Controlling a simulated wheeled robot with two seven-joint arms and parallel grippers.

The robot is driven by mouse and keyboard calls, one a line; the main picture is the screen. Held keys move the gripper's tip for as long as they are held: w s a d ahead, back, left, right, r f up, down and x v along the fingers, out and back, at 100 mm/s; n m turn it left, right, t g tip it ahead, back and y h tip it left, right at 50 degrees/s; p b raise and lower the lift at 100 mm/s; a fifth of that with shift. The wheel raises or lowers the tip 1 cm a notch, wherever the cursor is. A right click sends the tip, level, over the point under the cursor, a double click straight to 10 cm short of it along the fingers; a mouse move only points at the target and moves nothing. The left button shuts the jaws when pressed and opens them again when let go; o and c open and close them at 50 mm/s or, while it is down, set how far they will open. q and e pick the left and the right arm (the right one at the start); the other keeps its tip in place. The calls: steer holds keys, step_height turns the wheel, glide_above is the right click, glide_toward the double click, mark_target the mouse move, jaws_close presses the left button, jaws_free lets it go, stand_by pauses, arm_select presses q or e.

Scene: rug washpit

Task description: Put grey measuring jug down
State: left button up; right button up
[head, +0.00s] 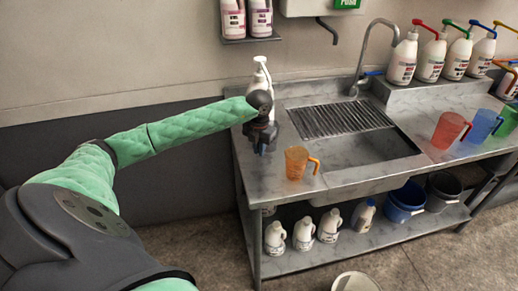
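My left gripper (265,146) is dark and points down over the left end of the steel counter (262,172). Its fingers are small and dark, and I cannot tell whether they are open or shut, or whether they hold anything. I cannot make out a grey measuring jug in this view. An orange measuring jug (296,163) stands upright on the counter just right of and nearer than the gripper. My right gripper is not in view.
A white bottle (261,76) stands behind the gripper. The sink (375,148), with a ribbed drainer (340,119), lies right. Red (449,130), blue (482,126) and green (507,121) jugs stand further right. Bottles and a blue bucket (404,203) fill the lower shelf.

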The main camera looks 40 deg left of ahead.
arm_select(q)
steer(key=o, duration=0.4)
steer(key=shift+o, duration=0.2)
steer(key=shift+r, duration=0.2)
